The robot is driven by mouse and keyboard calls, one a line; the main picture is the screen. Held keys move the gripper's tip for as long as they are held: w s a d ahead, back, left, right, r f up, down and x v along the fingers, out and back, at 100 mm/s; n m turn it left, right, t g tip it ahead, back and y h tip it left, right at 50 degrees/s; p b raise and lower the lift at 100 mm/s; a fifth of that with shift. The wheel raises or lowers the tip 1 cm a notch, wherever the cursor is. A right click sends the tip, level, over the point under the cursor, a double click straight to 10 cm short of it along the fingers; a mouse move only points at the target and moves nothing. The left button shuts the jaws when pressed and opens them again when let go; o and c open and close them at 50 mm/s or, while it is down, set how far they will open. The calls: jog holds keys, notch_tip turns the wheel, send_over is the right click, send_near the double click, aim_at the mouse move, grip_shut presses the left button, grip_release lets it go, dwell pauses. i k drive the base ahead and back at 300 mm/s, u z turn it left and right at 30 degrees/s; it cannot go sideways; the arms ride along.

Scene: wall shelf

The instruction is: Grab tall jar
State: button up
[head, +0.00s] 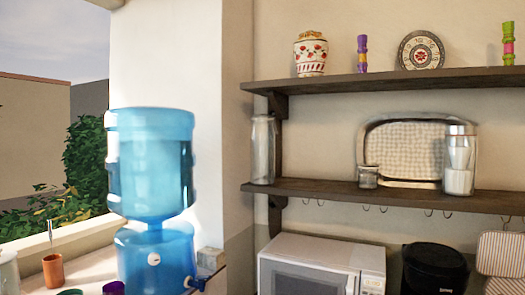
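A tall, narrow clear jar (262,152) stands upright at the left end of the lower wall shelf (330,189), close to the shelf's bracket. A second tall clear container (460,160), wider and with white in its lower part, stands upright toward the right of the same shelf. A short small jar (368,177) stands between them. My gripper is not in view.
A woven tray (400,145) leans on the wall behind the short jar. The upper shelf (400,78) holds a patterned vase (311,54), candlesticks and a plate. Below are a microwave (320,265) and a black bin-like object (434,270). A blue water dispenser (152,165) stands left.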

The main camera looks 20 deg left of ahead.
aim_at(261, 133)
jog(key=u, duration=0.75)
jog(key=i, duration=1.15)
jog(key=u, duration=0.75)
